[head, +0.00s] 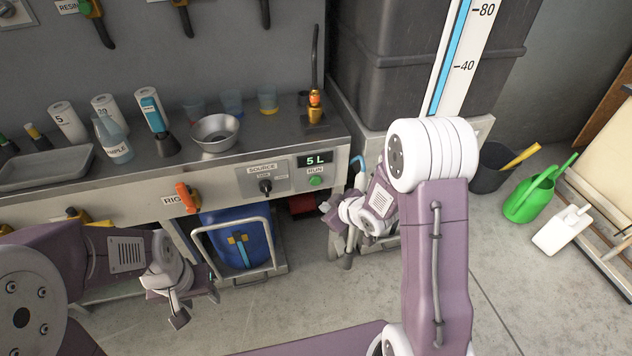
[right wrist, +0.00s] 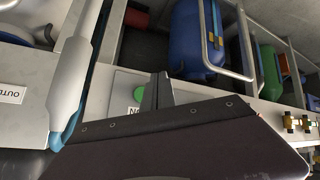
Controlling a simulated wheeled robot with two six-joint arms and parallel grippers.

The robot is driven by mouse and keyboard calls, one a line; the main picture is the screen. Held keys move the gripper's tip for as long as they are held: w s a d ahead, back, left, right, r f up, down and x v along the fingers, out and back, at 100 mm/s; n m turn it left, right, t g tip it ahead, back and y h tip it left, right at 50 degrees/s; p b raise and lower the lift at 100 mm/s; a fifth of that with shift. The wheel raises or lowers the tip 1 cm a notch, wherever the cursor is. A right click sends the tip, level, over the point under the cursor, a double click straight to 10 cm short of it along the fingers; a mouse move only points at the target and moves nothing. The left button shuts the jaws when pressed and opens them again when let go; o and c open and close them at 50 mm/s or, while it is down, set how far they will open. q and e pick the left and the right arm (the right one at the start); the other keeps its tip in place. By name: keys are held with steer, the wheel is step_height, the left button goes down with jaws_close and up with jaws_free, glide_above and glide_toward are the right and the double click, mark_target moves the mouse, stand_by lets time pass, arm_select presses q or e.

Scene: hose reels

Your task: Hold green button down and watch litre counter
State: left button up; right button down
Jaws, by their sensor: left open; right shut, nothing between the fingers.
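The green button (head: 315,181) sits under the RUN label on the bench's front panel. The litre counter (head: 314,160) above it reads "5 L". My right gripper (head: 333,214) is shut and empty, below and to the right of the button, with a gap in the head view. In the right wrist view, the green button (right wrist: 140,93) shows right beside my finger tips (right wrist: 160,88); contact cannot be told there. My left gripper (head: 188,305) is open and empty, low at the left, in front of the trolley.
The SOURCE knob (head: 265,186) is left of the button. An orange-handled valve (head: 188,198) is on the bench front. A blue drum (head: 240,238) stands on a trolley below. A metal bowl (head: 215,132) sits on the bench. A green watering can (head: 530,198) stands on the floor at right.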

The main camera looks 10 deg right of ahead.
mark_target(314, 185)
steer(key=w+p, duration=0.2)
steer(key=w, duration=0.5)
steer(key=shift+a, duration=0.15)
steer(key=shift+w, duration=0.1)
stand_by(1.7)
steer(key=shift+w+p, duration=0.3)
steer(key=shift+p, duration=0.1)
steer(key=shift+w+p, duration=0.35)
steer(key=shift+w, duration=0.2)
stand_by(4.4)
